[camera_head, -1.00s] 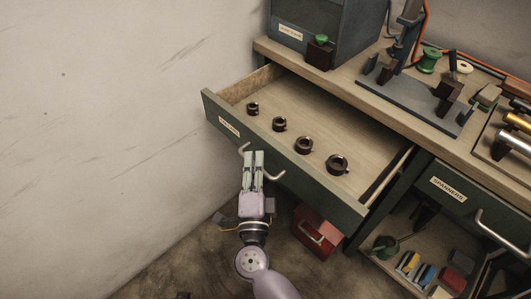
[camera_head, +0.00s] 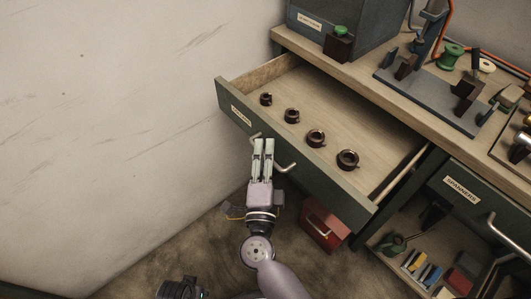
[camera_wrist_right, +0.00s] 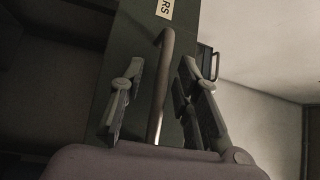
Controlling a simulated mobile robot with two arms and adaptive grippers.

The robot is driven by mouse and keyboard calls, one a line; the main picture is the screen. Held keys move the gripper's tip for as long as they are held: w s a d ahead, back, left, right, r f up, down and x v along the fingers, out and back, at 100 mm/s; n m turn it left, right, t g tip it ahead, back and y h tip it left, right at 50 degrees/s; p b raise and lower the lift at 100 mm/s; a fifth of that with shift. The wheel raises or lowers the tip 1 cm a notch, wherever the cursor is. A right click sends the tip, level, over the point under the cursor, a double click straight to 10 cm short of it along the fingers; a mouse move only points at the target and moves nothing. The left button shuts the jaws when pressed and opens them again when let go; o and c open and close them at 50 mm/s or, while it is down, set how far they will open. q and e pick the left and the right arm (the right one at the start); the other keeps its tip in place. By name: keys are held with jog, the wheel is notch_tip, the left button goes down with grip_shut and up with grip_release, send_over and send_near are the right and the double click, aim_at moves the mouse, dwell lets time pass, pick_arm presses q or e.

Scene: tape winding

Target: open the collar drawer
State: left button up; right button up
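The collar drawer (camera_head: 300,158) has a dark green front, a small white label and a pale wood inside. It stands pulled well out of the bench, with several dark ring collars (camera_head: 316,138) in a row inside. My right gripper (camera_head: 263,143) is at the drawer's bent metal handle (camera_head: 286,168). In the right wrist view, its two fingers (camera_wrist_right: 158,95) stand apart on either side of the handle bar (camera_wrist_right: 161,88), with gaps visible. A dark part at the bottom edge of the head view (camera_head: 180,288) looks like my left gripper; its fingers cannot be made out.
The bench top (camera_head: 350,75) holds a dark cabinet (camera_head: 345,22), a blue-grey fixture plate (camera_head: 425,95) and a green spool (camera_head: 446,55). A drawer labelled for spanners (camera_head: 465,200) and an open shelf are at the right. A red box (camera_head: 322,228) is below the collar drawer. A bare wall is at left.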

jog(key=shift+s, duration=0.25)
jog(key=s+a+f, duration=0.1)
jog(key=s, duration=1)
jog(key=shift+s+a+f, duration=0.2)
jog(key=shift+f, duration=0.05)
